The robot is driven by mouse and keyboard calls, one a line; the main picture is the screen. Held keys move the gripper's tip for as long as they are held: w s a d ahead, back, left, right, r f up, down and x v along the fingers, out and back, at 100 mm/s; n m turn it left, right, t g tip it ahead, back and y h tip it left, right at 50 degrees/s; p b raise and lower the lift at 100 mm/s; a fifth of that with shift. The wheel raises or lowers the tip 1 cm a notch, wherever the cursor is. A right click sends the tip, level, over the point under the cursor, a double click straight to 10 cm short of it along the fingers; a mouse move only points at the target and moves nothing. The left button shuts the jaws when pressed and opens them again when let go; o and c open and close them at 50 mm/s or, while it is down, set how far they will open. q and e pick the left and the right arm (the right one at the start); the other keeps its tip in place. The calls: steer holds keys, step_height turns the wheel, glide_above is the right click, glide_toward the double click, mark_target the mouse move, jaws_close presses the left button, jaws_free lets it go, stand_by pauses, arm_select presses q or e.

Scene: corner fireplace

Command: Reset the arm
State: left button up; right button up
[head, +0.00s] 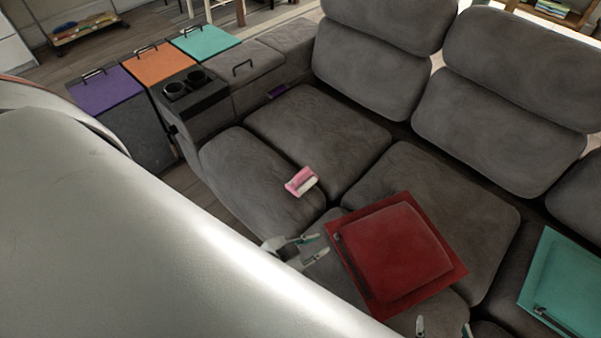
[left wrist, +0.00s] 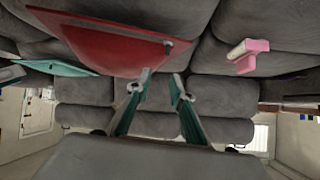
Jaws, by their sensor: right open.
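A pink and white object (head: 301,182) lies on the sofa (head: 263,170). A teal panel (head: 565,285) lies at the right. Purple (head: 105,92), orange (head: 160,63) and teal (head: 205,41) lidded boxes stand beyond the armrest cup holders (head: 187,88).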

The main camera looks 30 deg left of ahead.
arm_select(q)
steer(key=shift+n+y, duration=0.4)
steer(key=s+a, duration=0.2)
steer(key=a, duration=0.1)
steer(key=shift+a+f, duration=0.1)
steer(key=shift+a, duration=0.15)
stand_by(0.6)
